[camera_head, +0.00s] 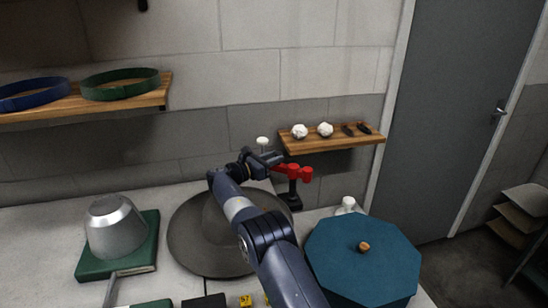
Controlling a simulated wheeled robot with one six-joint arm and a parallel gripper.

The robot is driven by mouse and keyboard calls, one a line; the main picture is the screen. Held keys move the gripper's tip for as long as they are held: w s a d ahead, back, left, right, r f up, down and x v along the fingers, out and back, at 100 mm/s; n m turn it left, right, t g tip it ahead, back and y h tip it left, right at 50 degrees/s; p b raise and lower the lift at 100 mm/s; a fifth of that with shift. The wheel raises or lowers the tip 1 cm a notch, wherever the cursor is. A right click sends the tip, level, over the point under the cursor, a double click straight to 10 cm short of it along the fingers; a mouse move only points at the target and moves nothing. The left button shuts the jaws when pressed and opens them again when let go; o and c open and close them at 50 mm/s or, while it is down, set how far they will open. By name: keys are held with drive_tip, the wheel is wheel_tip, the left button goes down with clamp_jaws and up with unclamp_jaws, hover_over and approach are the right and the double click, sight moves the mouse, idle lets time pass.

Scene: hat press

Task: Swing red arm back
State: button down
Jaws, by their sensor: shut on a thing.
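The red arm (294,171) sits on a black post (292,195) with a dark base, at the back of the worktop right of a round grey hat-like form. It reaches leftward from the post, and its left end meets my gripper. My gripper (270,159) is shut on the red arm near that left end; the jaws partly hide the grip. A white knob (262,141) shows just above the gripper; what it is fixed to is hidden.
The wide-brimmed grey form (190,235) lies under my arm. A metal pot-shaped block (113,226) stands on a green book at left. A blue octagonal box (362,262) and small white bottle (347,205) stand at right. A wooden shelf (335,139) is behind the red arm.

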drive_tip(key=shift+w+r, duration=0.1)
drive_tip(key=shift+r, duration=0.05)
idle(0.4)
drive_tip(key=c, duration=1.2)
unclamp_jaws()
drive_tip(key=b+v, duration=0.2)
drive_tip(key=v, duration=0.8)
drive_tip(key=shift+a, duration=0.35)
drive_tip(key=shift+c, duration=0.4)
